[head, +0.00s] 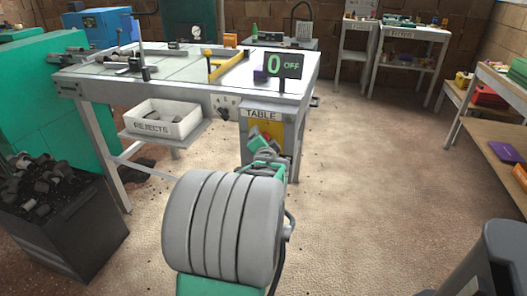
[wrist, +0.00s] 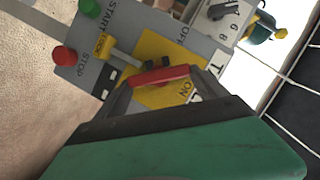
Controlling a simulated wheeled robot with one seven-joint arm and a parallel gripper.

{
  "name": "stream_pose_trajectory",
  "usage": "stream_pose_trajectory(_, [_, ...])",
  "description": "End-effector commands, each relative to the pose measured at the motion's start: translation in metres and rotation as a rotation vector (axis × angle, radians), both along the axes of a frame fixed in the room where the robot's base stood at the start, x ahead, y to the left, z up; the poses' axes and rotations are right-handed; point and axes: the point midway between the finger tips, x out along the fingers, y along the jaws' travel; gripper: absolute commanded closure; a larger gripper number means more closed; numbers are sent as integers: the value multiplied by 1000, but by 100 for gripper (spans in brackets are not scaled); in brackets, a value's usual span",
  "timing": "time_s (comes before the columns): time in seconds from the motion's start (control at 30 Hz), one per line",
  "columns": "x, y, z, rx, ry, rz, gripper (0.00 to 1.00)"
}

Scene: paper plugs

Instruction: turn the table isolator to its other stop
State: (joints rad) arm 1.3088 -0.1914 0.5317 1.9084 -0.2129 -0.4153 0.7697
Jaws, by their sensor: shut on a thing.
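The table isolator is a red handle (wrist: 160,76) on a yellow plate (wrist: 160,45) marked OFF and ON. In the wrist view the handle lies nearly level across the picture, close to the ON mark; I cannot tell whether it is at a stop. My gripper (wrist: 163,80) is shut on the red handle, and its fingers hide part of the plate. In the head view the yellow plate (head: 277,130) shows below the TABLE label, with my gripper (head: 264,143) in front of it. A display (head: 282,65) on the table reads 0 OFF.
The wrist view shows a green START button (wrist: 90,8), a red STOP button (wrist: 64,55) and a yellow-tagged lock (wrist: 108,46) beside the plate. A REJECTS bin (head: 165,122) sits left on a shelf. A dark scrap bin (head: 65,215) stands front left.

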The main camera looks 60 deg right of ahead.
Motion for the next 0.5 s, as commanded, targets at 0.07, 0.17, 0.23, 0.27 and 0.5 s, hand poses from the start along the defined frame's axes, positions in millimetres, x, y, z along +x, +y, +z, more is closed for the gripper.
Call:
stream_pose_trajectory(0.07, [-2,0,-8,11,-71,-3,59])
stream_pose_trajectory(0.17, [-3,-1,-9,26,-164,-3,59])
stream_pose_trajectory(0.23, [-3,-1,-9,37,-230,-2,59])
stream_pose_trajectory(0.27, [-3,-1,-9,41,-258,-1,59])
stream_pose_trajectory(0.5, [-4,-1,-10,75,-464,-1,59])
